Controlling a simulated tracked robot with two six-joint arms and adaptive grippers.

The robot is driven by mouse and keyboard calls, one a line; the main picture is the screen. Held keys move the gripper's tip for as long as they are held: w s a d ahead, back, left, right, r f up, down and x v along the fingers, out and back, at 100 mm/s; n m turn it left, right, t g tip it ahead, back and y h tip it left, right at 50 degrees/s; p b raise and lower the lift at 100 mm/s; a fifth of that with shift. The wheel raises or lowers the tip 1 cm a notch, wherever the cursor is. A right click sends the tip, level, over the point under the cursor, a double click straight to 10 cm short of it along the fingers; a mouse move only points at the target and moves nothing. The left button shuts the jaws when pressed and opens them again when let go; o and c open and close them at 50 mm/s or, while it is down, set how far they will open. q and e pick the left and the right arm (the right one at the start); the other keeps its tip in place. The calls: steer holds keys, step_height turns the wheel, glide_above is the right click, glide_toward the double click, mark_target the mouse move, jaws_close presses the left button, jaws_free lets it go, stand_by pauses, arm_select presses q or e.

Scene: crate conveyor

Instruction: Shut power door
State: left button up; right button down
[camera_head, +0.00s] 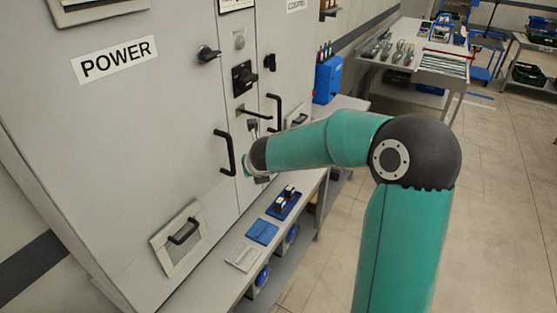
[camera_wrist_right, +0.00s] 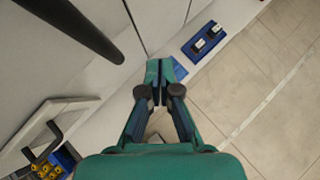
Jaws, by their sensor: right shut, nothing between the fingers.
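The large pale power door (camera_head: 110,120) carries a POWER label (camera_head: 115,60) and fills the left of the head view. It looks nearly flush with the cabinet front; I cannot tell whether it is fully shut. A black bar handle (camera_head: 225,152) stands upright near its right edge. My right gripper (camera_head: 247,166) is just right of that handle, mostly hidden behind my wrist. In the right wrist view my right gripper (camera_wrist_right: 160,72) is shut and empty, with a black bar (camera_wrist_right: 78,28) to its upper left, apart from it. My left gripper is not in view.
A narrow bench with a blue tray (camera_head: 283,203) and a blue pad (camera_head: 262,232) runs below the cabinet. A black knob (camera_head: 208,54) and a switch (camera_head: 243,77) sit above the handle. A blue box (camera_head: 327,78) stands farther back. Floor at right is clear.

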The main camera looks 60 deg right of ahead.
steer(key=s+d+r+p, duration=0.1)
steer(key=s+d+r, duration=0.1)
steer(key=s+r, duration=0.5)
steer(key=shift+d+r, duration=0.15)
